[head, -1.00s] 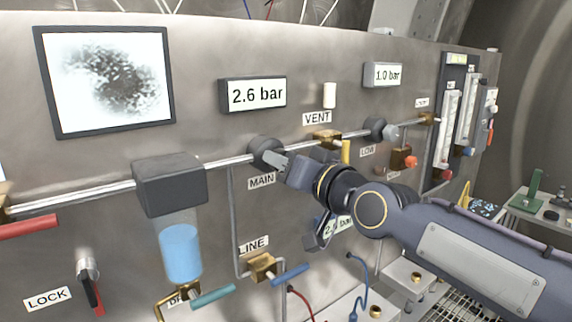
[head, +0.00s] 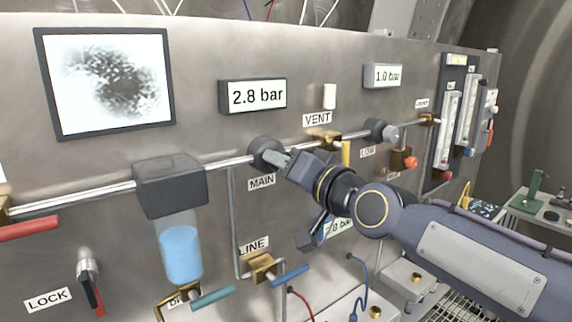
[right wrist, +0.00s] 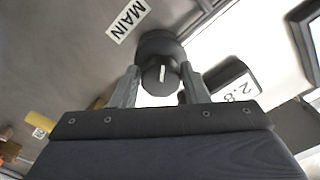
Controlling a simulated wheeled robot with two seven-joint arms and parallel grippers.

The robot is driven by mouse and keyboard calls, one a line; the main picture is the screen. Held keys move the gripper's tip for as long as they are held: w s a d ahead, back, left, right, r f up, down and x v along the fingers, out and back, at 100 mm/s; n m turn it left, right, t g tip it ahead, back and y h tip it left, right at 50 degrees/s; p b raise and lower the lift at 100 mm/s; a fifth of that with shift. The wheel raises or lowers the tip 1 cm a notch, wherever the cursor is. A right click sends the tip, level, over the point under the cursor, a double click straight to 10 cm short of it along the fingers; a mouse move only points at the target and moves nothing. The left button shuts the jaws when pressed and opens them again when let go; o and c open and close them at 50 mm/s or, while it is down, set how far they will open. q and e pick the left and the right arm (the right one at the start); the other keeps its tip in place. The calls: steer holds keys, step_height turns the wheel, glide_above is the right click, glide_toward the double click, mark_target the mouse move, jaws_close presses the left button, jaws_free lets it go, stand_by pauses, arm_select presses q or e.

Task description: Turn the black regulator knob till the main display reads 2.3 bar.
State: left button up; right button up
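The main display (head: 253,96) reads 2.8 bar. The black regulator knob (head: 264,152) sits on the pipe above the MAIN label (head: 262,182). My right gripper (head: 278,160) reaches it from the lower right. In the right wrist view the black knob (right wrist: 160,72), with a white mark, stands between the two grey fingers of my right gripper (right wrist: 158,84), which appear closed on its sides. The main display (right wrist: 238,90) shows 2.8 there, tilted. My left gripper is out of view.
A second black knob (head: 379,131) labelled LOW sits to the right, under a 1.0 bar display (head: 383,76). A yellow lever (head: 346,152) is close to my wrist. A filter bowl (head: 179,250) hangs to the left. A lower display (head: 338,228) is partly hidden by my arm.

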steer(key=o, duration=0.3)
steer(key=shift+o, duration=0.2)
steer(key=b+v, duration=0.4)
steer(key=v, duration=0.3)
steer(key=shift+s+d, duration=0.25)
steer(key=shift+s, duration=0.05)
steer(key=s+d+f+g+h, duration=0.2)
steer(key=s+d+f, duration=0.25)
steer(key=f, duration=0.45)
steer(key=s+d+f+g+h, duration=0.25)
steer(key=d+f, duration=0.35)
steer(key=f, duration=0.3)
steer(key=s+d+f+g+h, duration=0.1)
steer(key=s+d+f+g, duration=0.1)
steer(key=s+f, duration=0.6)
steer(key=s+d+f+m+g+h, duration=0.1)
steer(key=s+d+f+g, duration=0.1)
steer(key=s+f, duration=0.5)
step_height(320, 180, down, 4)
steer(key=shift+s+d+r, duration=0.15)
steer(key=shift+s+d, duration=0.2)
steer(key=shift+d, duration=0.1)
